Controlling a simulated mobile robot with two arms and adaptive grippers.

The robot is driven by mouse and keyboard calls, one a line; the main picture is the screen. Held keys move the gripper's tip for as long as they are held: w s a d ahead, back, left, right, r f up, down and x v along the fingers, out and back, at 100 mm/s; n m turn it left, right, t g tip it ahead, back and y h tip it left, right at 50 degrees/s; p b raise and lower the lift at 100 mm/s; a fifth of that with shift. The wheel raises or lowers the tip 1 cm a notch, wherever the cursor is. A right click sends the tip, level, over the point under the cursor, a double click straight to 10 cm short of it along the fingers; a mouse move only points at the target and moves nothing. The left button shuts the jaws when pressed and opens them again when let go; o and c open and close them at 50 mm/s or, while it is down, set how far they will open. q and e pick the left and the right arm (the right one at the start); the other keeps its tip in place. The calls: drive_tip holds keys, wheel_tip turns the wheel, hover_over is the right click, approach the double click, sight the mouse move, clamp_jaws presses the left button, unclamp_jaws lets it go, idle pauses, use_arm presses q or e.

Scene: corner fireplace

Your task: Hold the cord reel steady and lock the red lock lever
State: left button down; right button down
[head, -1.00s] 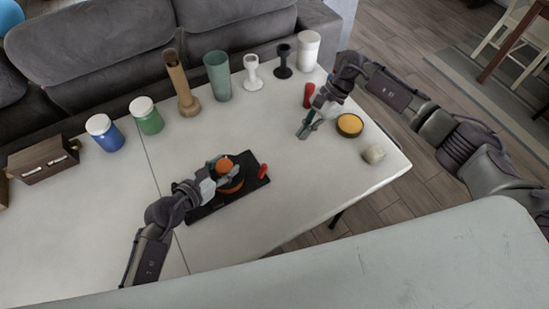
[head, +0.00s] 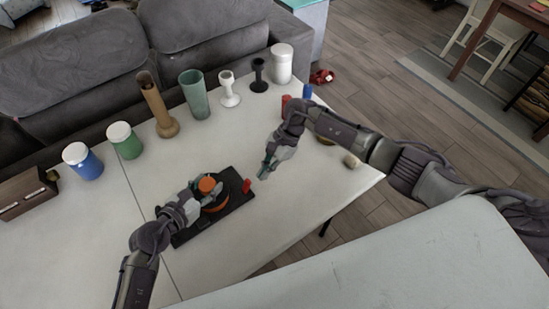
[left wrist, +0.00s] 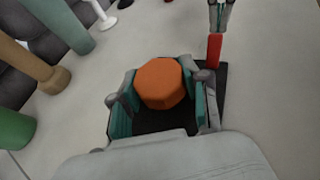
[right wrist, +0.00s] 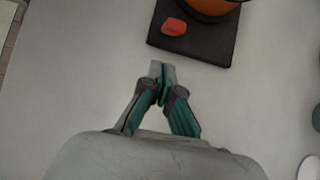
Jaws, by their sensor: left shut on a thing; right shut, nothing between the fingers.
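The cord reel (head: 216,204) is orange and black and sits on a black base plate (head: 236,201). My left gripper (head: 202,196) is shut on its orange top, which also shows between the fingers in the left wrist view (left wrist: 161,83). The red lock lever (head: 247,185) stands at the right end of the plate; it shows in the left wrist view (left wrist: 214,50) and the right wrist view (right wrist: 174,27). My right gripper (head: 264,174) is shut and empty, a little to the right of the lever and apart from it. Much of the reel's side is hidden by my left gripper.
Along the table's back stand a blue jar (head: 82,161), a green jar (head: 124,140), a brown vase (head: 158,106), a green cup (head: 195,93), two candle holders and a white canister (head: 282,63). A pale block (head: 351,160) lies near the right edge. The front table area is clear.

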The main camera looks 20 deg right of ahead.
sight(248, 181)
drive_tip(key=shift+s+a+r, duration=0.2)
drive_tip(key=shift+a+r, duration=0.15)
drive_tip(key=shift+a, duration=0.25)
drive_tip(key=shift+s+a+r, duration=0.15)
drive_tip(key=shift+a+r, duration=0.15)
drive_tip(key=shift+a, duration=0.3)
drive_tip(key=shift+s+a+r+h, duration=0.1)
drive_tip(key=shift+a+r+h, duration=0.2)
drive_tip(key=shift+h, duration=0.3)
drive_tip(key=shift+a+r+t+h, duration=0.25)
drive_tip(key=shift+a+t+h, duration=0.15)
drive_tip(key=shift+h, duration=0.3)
drive_tip(key=h, duration=0.1)
drive_tip(key=a+h, duration=0.1)
drive_tip(key=t, duration=0.1)
drive_tip(key=shift+s+a+r+h, duration=0.35)
drive_tip(key=shift+h, duration=0.05)
drive_tip(key=shift+d+f, duration=0.1)
drive_tip(key=shift+d, duration=0.05)
drive_tip(key=shift+r, duration=0.8)
